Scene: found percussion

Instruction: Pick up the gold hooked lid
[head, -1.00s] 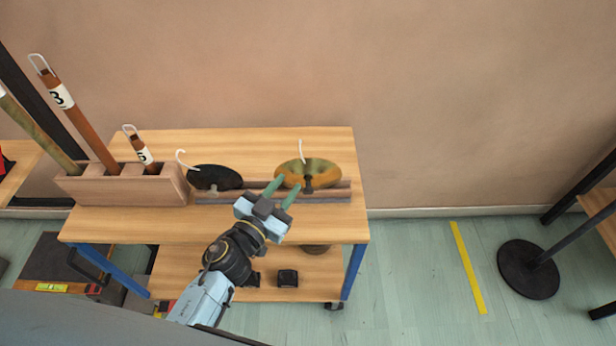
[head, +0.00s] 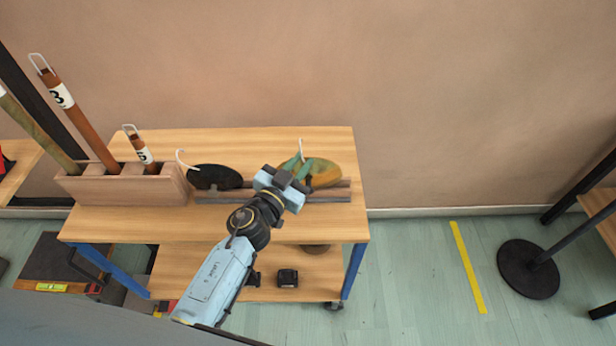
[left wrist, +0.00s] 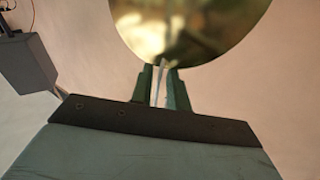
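The gold lid (head: 322,174), a shiny mottled disc with a thin white hook (head: 301,150), stands at the right end of the wooden rack on the table. My left gripper (head: 300,165) is in front of its left part and hides some of it. In the left wrist view, the lid (left wrist: 190,25) fills the top, just beyond the green fingers (left wrist: 160,80). The fingers look slightly apart, with a thin pale strip, perhaps the hook, between them. Contact with the lid is unclear. My right gripper is not in view.
A black hooked lid (head: 214,177) stands left of the gold one. A wooden block (head: 120,188) with numbered sticks is at the left. The rack rail (head: 330,197) runs under the lids. The table (head: 220,223) is clear at front; the wall is close behind.

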